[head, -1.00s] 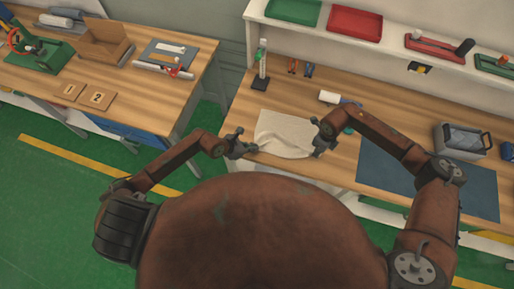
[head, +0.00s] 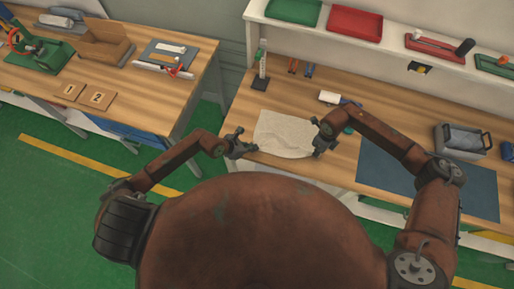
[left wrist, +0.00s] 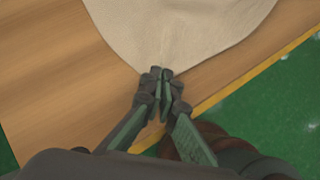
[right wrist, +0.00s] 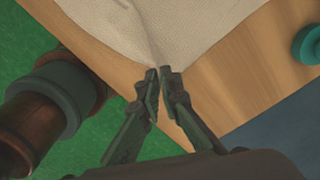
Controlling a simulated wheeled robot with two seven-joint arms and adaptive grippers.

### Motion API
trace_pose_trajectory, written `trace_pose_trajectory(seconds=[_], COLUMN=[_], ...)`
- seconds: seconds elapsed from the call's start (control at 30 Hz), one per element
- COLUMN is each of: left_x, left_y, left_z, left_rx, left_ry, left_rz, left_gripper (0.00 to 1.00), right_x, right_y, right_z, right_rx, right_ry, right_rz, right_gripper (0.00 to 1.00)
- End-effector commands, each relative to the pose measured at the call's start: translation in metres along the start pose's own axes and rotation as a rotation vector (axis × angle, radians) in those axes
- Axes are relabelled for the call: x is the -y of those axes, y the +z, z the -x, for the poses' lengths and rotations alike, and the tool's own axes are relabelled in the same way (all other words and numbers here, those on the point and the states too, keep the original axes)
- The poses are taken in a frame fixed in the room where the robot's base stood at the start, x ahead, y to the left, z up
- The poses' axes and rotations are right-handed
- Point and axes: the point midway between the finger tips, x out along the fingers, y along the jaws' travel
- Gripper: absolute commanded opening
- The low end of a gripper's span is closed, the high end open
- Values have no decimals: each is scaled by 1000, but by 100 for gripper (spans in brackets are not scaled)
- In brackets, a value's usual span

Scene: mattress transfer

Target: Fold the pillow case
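The pillow case is a cream cloth (head: 284,132) lying on the wooden workbench near its front edge, with soft creases across its middle. My left gripper (head: 250,147) is at its near left corner. In the left wrist view the left fingertips (left wrist: 162,75) are closed together on the cloth's edge (left wrist: 170,30). My right gripper (head: 318,148) is at its right side. In the right wrist view the right fingertips (right wrist: 159,72) are closed on a pinched corner of the cloth (right wrist: 140,28).
A blue mat (head: 400,172) lies to the right, with a grey caddy (head: 462,140) near its back edge. A small upright stand (head: 260,72) and a white roll (head: 329,97) stand behind the cloth. A shelf (head: 345,33) holds coloured trays. Bare wood surrounds the cloth.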

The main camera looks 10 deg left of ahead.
Motion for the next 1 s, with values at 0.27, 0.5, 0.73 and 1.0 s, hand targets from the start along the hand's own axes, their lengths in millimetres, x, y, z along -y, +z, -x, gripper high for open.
trace_pose_trajectory(seconds=[0.27,0.5,0.73,1.0], left_x=[0,0,-1,-1], left_y=[0,0,8,30], left_z=[0,0,9,35], left_rx=[0,0,3,2], left_ry=[0,0,2,1], left_rz=[0,0,-3,-2], left_gripper=[0,0,0,0], right_x=[0,0,0,0], right_y=[0,0,0,0], right_z=[0,0,0,0], right_rx=[0,0,0,0], right_ry=[0,0,0,0], right_rz=[0,0,0,0], right_gripper=[0,0,0,0])
